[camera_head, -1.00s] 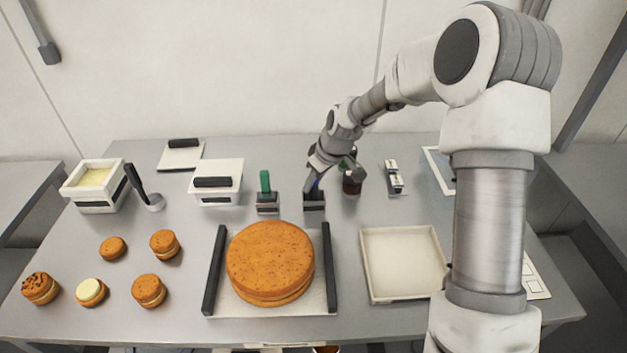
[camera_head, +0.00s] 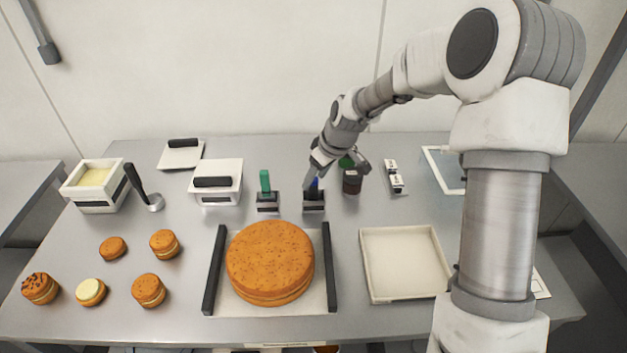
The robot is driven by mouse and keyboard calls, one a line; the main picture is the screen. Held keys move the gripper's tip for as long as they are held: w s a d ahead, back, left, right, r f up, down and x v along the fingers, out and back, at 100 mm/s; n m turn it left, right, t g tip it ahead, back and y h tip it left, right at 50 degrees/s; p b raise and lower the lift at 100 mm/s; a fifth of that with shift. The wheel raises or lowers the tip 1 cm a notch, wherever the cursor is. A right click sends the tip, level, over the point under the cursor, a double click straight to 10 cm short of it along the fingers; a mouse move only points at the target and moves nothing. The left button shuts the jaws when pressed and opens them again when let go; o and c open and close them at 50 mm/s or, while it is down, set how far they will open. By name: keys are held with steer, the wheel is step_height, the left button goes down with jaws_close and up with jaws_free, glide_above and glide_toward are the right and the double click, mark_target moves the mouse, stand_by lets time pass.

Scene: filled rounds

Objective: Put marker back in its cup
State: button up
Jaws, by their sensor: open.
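A blue marker (camera_head: 315,184) stands in a small dark holder with a grey base (camera_head: 314,207) behind the cake. A green marker (camera_head: 265,181) stands upright in a matching holder (camera_head: 267,208) to its left. My gripper (camera_head: 312,180) is open at the top of the blue marker, with a finger close beside it. I cannot tell whether it touches the marker. Part of the marker and the far finger are hidden.
A dark jar (camera_head: 352,182) stands just right of the blue marker's holder. A large round cake (camera_head: 270,262) lies in front on a black-handled tray (camera_head: 222,300). An empty white tray (camera_head: 405,262) is at right. Several small cakes (camera_head: 149,290) are at left.

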steer(key=v, duration=0.9)
steer(key=shift+s+r, duration=0.2)
steer(key=shift+r, duration=0.15)
steer(key=shift+d, duration=0.15)
